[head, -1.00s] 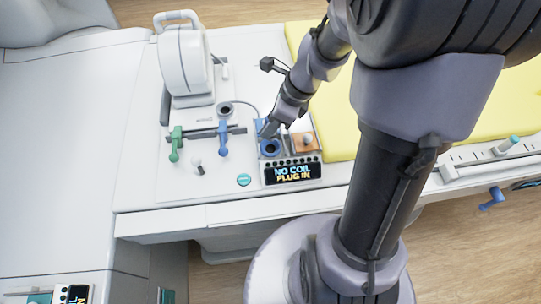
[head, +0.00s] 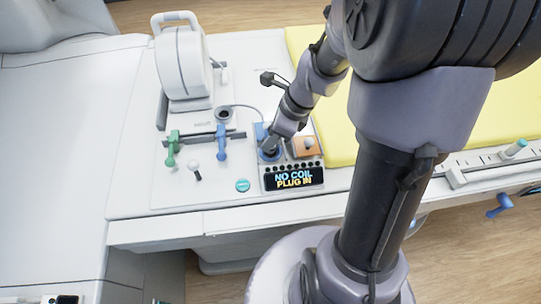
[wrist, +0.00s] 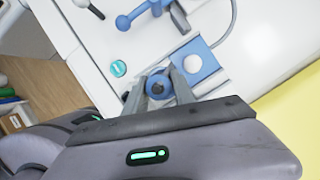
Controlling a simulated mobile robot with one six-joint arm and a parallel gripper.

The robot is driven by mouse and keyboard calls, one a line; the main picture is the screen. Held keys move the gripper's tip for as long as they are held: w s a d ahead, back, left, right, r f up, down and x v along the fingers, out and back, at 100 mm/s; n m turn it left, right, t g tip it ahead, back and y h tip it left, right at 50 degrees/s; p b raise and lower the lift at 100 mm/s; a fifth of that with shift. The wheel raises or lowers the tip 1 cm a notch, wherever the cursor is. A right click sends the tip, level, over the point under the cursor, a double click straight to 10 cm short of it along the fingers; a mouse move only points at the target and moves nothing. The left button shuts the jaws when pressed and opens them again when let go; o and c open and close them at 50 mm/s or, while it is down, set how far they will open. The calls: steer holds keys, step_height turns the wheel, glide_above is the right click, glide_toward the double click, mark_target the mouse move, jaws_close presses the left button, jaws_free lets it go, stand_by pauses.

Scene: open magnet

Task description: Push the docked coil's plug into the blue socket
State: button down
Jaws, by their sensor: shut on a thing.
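My gripper (head: 271,140) is shut on the blue plug (wrist: 158,86), which sits between the two fingers in the wrist view. In the head view the gripper is over the blue socket (head: 263,156) and hides most of it. I cannot tell whether the plug is touching the socket or in it. The white coil (head: 184,62) stands upright on its base at the back left of the bench. The display (head: 294,179) reads "NO COIL PLUG IN".
A green lever (head: 172,150) and a blue lever (head: 221,143) stand to the left. A teal button (head: 242,186) is near the front. A yellow pad (head: 342,130) lies to the right.

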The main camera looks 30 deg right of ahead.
steer(key=shift+f+b, duration=1.1)
steer(key=shift+f, duration=0.25)
steer(key=c, duration=0.9)
jaws_free()
steer(key=shift+c, duration=0.2)
steer(key=shift+r, duration=0.1)
steer(key=p+v, duration=0.8)
steer(key=v, duration=0.9)
steer(key=shift+r, duration=0.2)
steer(key=shift+s+a, duration=0.1)
steer(key=shift+a, duration=0.05)
